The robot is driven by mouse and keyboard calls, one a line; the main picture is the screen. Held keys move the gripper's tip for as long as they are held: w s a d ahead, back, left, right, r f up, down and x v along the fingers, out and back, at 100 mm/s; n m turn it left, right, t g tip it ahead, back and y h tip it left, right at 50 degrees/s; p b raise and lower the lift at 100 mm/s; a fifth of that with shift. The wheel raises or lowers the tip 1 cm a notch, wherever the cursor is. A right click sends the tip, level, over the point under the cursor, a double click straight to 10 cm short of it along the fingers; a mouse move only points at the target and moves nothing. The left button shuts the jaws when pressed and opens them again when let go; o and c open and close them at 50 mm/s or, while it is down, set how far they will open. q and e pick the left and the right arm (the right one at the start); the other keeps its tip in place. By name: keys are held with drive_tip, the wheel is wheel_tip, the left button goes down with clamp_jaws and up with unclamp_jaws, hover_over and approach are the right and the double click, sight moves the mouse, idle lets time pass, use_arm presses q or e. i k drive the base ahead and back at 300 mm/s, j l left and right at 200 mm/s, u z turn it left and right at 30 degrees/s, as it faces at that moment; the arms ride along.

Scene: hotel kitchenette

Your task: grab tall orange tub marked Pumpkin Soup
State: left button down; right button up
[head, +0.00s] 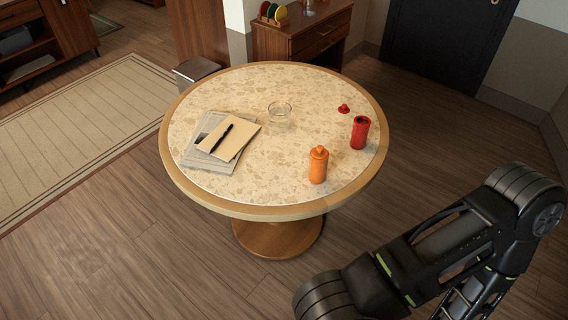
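An orange tub (318,166) with a rounded orange lid stands upright near the front right edge of the round table (330,207). No marking on it can be read from here. Links of my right arm reach in from the lower right, below and to the right of the table and apart from the tub. Neither of my grippers shows in the head view.
An open red bottle (360,133) stands behind and right of the tub, its red cap (344,108) lying nearby. A clear glass (279,114) stands mid-table. A newspaper (204,159), notebook (229,140) and pen (222,138) lie left. The table's front middle is clear.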

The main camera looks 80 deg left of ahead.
sight(317, 168)
drive_tip(key=u, duration=2.65)
drive_tip(key=i+l+z, duration=0.5)
drive_tip(key=k+l, duration=0.1)
